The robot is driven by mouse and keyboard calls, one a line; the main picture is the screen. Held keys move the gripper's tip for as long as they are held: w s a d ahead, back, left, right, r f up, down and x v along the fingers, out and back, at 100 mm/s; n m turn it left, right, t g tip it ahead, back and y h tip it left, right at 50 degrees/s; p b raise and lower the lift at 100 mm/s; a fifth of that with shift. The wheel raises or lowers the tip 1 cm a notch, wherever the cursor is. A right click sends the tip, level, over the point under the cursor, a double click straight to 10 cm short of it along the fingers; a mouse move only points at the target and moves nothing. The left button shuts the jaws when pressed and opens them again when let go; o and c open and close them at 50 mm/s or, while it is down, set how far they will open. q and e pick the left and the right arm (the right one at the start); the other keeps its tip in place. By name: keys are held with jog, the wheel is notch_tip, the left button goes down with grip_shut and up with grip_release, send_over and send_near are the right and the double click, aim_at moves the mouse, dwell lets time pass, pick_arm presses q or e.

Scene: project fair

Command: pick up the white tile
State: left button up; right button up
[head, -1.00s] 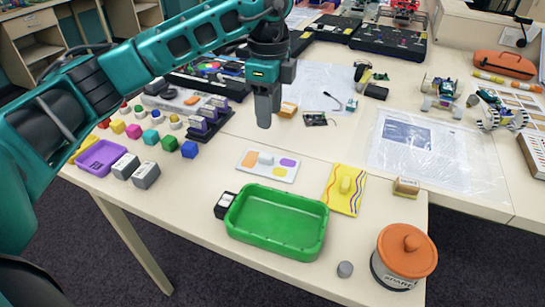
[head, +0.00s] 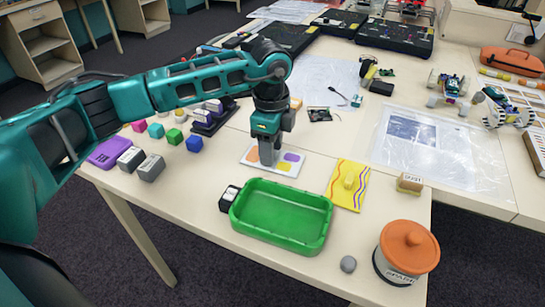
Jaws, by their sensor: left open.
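The white tile (head: 284,166) lies flat on the table behind the green tray. It has orange, purple and yellow patches. In the earlier view it shows a pale raised knob in its middle, now hidden by my left gripper (head: 268,158). The left gripper is open and points down over the tile's middle, with its fingertips low at the knob's place. I cannot tell whether the fingers touch the tile. My right gripper is not in view.
The green tray (head: 234,212) stands in front, with a small black-and-white box (head: 229,197) beside it. A yellow tile (head: 345,192) with wavy lines lies to the right. An orange-lidded jar (head: 407,252) and a grey knob (head: 348,264) are near the front edge. Coloured blocks (head: 194,144) lie left.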

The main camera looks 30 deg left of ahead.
pick_arm(q)
jog(key=shift+c, duration=0.2)
grip_shut()
jog(key=shift+r, duration=0.15)
